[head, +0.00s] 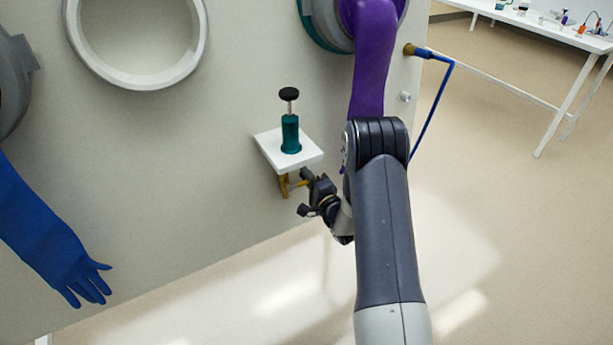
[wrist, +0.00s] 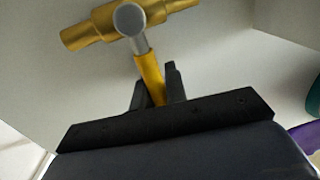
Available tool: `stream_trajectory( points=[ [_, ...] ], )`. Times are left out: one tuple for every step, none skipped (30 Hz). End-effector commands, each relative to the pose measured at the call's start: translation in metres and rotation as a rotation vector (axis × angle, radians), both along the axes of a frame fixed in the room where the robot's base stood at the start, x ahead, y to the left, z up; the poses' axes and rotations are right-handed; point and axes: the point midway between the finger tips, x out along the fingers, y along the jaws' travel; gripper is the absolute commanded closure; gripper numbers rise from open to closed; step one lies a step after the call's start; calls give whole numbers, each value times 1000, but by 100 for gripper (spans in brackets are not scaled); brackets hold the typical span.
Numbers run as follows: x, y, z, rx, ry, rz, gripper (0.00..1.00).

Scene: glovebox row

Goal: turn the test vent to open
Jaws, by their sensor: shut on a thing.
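The test vent is a brass valve (wrist: 90,32) with a grey round hub and a yellow lever handle (wrist: 149,72). In the wrist view its body runs across the top, and the lever slants down from the hub between the black fingers of my gripper (wrist: 157,88). My gripper is shut on the lever. In the head view the brass valve (head: 284,186) is on the wall just below a white shelf, partly hidden by it. My gripper (head: 304,192) is at its right side, below the shelf.
The white shelf (head: 268,146) holds a teal plunger device (head: 290,134) with a black knob, just above my gripper. A purple glove (head: 372,60) hangs close to my arm. A blue glove (head: 60,250) hangs at left. A blue pipe (head: 432,108) is at right. Floor below is clear.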

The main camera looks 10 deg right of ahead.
Motion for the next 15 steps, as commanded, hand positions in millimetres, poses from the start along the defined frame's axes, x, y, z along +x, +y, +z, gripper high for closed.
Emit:
stream_trajectory(
  points=[
    [0, 0, -1, -1, 2, 0, 100],
    [0, 0, -1, -2, 2, 0, 100],
    [0, 0, -1, -3, 0, 1, 100],
    [0, 0, -1, -6, -1, 1, 100],
    [0, 0, 0, -11, -2, 1, 100],
    [0, 0, 0, -19, -5, 1, 100],
    [0, 0, 0, -25, -7, 3, 100],
    [0, 0, 0, -34, -10, 3, 100],
    [0, 0, 1, -47, -14, 5, 100],
    [0, 0, 2, -61, -19, 7, 100],
    [0, 0, 2, -75, -23, 9, 100],
    [1, 1, 4, -95, -31, 12, 100],
    [1, 1, 4, -114, -37, 14, 100],
    [1, 1, 6, -132, -44, 16, 100],
    [1, 1, 7, -161, -52, 20, 100]
  ],
)
